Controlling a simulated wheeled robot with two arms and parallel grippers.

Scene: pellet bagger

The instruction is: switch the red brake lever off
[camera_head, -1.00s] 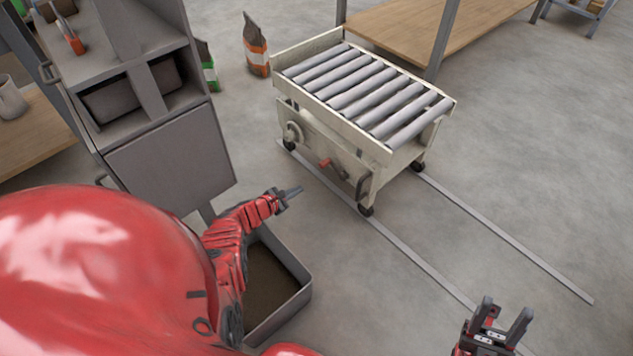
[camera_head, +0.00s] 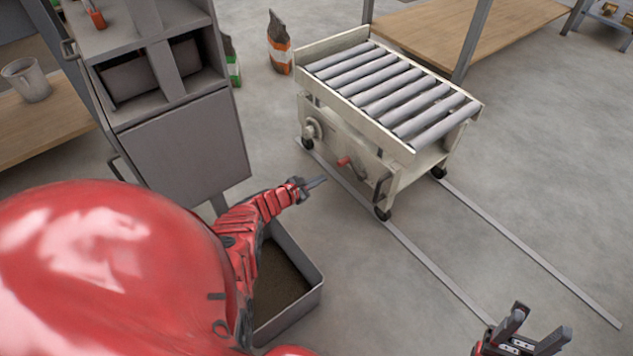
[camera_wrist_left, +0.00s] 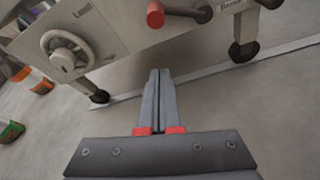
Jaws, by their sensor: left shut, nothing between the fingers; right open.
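The red brake lever (camera_head: 344,161) sticks out from the near side panel of a cream roller cart (camera_head: 412,149). In the left wrist view the lever's red round end (camera_wrist_left: 155,14) shows at the top, just beyond the fingertips and apart from them. My left gripper (camera_head: 318,182) is shut and empty, a little left of and below the lever in the head view. Its closed fingers (camera_wrist_left: 160,76) point toward the cart's side. My right gripper (camera_head: 541,324) is open and empty at the lower right, away from the cart.
The cart stands on wheels by two floor rails (camera_head: 425,257). A handwheel (camera_wrist_left: 66,52) sits left of the lever, and a dark handle (camera_head: 382,187) right of it. A grey machine (camera_head: 180,145) stands left. An open bin (camera_head: 294,316) lies below my left arm.

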